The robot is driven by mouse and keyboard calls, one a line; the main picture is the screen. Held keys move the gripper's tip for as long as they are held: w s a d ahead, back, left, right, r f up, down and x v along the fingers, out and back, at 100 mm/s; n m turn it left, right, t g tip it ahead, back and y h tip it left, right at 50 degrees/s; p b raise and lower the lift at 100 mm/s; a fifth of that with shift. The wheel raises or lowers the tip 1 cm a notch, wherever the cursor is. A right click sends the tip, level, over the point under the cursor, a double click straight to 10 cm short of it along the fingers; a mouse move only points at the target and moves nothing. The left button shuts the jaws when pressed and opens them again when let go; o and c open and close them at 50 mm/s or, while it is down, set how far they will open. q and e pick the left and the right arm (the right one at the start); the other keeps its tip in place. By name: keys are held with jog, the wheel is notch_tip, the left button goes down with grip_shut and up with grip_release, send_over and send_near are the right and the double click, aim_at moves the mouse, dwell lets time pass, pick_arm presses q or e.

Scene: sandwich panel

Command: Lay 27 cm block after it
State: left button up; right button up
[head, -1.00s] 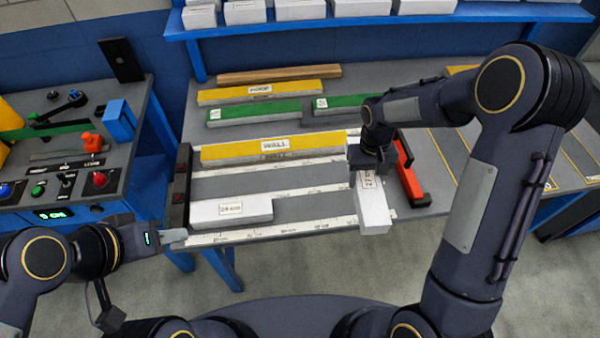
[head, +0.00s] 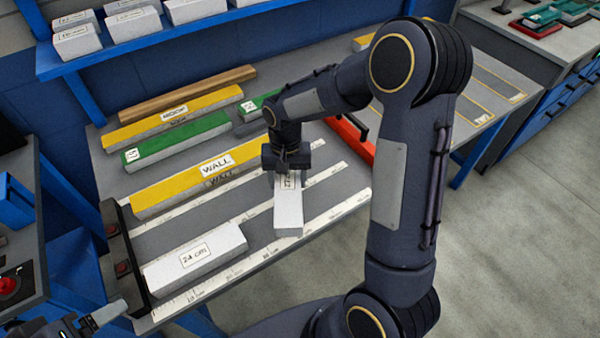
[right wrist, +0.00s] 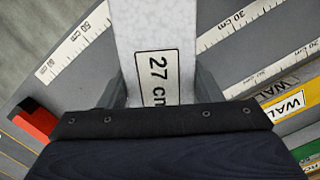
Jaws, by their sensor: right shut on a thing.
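My right gripper (head: 287,160) is shut on the white 27 cm block (head: 288,208). In the right wrist view my right gripper (right wrist: 160,92) has a finger on each side of the 27 cm block (right wrist: 155,35), its label between them. The block lies crosswise to the ruler strips, apart from the 24 cm block; I cannot tell whether it touches the bench. The white 24 cm block (head: 212,246) lies along the front ruler strip (head: 245,264), its left end near the dark end stop (head: 122,255). My left gripper (head: 102,316) is at the lower left, its jaw opening unclear.
A yellow-topped WALL panel (head: 185,190) lies behind the blocks. Green (head: 180,140) and yellow ROOF (head: 170,117) pieces lie farther back. A red piece (head: 350,140) is behind my right arm. White blocks stand on the blue shelf (head: 150,40).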

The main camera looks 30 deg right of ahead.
aim_at(298, 180)
jog(key=m, duration=0.2)
jog(key=s+d+r+m+p, duration=0.1)
jog(key=m, duration=0.2)
jog(key=s+d+m, duration=0.1)
jog(key=m, duration=0.2)
jog(key=shift+r+t+y+p, duration=0.3)
jog(key=shift+r, duration=0.05)
jog(key=f+m+b, duration=0.1)
jog(key=f, duration=0.1)
jog(key=f+m+b, duration=0.1)
jog(key=f+b, duration=0.1)
jog(key=f, duration=0.1)
jog(key=f+m+b, duration=0.1)
jog(key=f+b, duration=0.1)
jog(key=shift+s+d+f+m, duration=0.15)
jog(key=shift+s+d+m, duration=0.2)
jog(key=shift+s+m, duration=0.05)
jog(key=shift+f+b, duration=0.6)
jog(key=shift+b, duration=0.1)
jog(key=o, duration=1)
jog(key=shift+o, duration=0.2)
